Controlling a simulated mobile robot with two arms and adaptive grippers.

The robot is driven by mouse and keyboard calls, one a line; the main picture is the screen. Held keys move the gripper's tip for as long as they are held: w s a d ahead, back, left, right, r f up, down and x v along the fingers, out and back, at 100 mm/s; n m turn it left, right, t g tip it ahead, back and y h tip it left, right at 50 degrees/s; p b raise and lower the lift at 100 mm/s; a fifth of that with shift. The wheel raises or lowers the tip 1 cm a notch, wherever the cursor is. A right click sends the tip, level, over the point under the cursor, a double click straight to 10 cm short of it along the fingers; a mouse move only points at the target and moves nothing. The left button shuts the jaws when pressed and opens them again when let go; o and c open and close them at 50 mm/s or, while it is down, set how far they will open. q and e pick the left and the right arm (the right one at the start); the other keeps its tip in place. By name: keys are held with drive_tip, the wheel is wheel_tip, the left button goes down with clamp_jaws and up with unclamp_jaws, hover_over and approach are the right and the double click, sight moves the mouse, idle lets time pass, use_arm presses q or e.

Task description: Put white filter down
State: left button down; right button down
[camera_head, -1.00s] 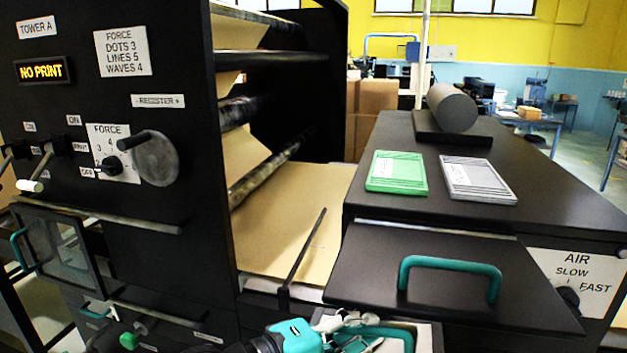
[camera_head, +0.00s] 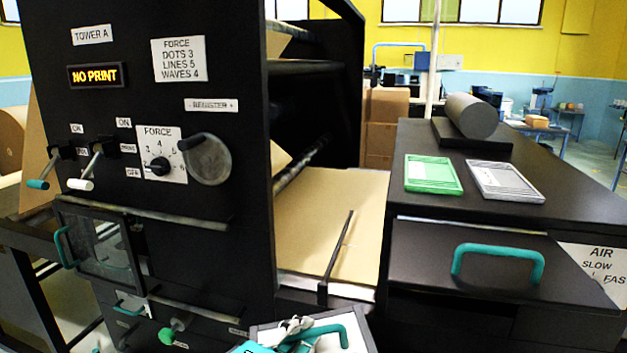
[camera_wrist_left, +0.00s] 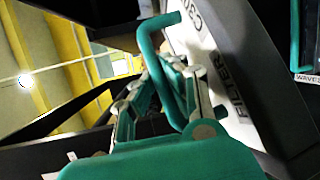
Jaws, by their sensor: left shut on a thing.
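The white filter (camera_head: 360,336) shows at the bottom edge of the head view as a white panel in a grey frame with a teal handle (camera_head: 335,331). My left gripper (camera_head: 292,334) is shut on that handle; the lower part of both is cut off by the picture edge. In the left wrist view the fingers (camera_wrist_left: 160,95) close around the teal handle (camera_wrist_left: 150,45), and the white face of the filter (camera_wrist_left: 222,55) with the word FILTER lies just to the right. My right gripper is not in view.
The black Tower A panel (camera_head: 120,220) with levers and knobs stands at left. At right a black cabinet (camera_head: 560,185) carries a green tray (camera_head: 433,175), a grey tray (camera_head: 505,182) and a dark roller (camera_head: 472,115). Brown paper (camera_head: 320,235) runs between them.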

use_arm(q)
drive_tip(key=s+a+f+n+t+y, duration=0.1)
drive_tip(key=s+a+f+n+y, duration=0.15)
drive_tip(key=a+f+y, duration=0.4)
drive_tip(key=s+a+f+n+t+y, duration=0.1)
drive_tip(key=a+f+n+t+y, duration=0.2)
drive_tip(key=a, duration=0.7)
drive_tip(key=s+f+n+g, duration=0.1)
drive_tip(key=s+f, duration=0.1)
drive_tip(key=s, duration=0.5)
drive_tip(key=shift+s+a+f, duration=0.25)
drive_tip(key=shift+s+a, duration=0.05)
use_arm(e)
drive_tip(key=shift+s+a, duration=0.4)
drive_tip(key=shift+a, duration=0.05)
use_arm(q)
drive_tip(key=shift+d+h, duration=0.1)
drive_tip(key=shift+h, duration=0.15)
drive_tip(key=shift+n, duration=0.25)
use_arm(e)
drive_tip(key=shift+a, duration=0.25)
use_arm(q)
drive_tip(key=w+r, duration=0.3)
drive_tip(key=w, duration=0.5)
drive_tip(key=s+f, duration=0.3)
drive_tip(key=s, duration=0.5)
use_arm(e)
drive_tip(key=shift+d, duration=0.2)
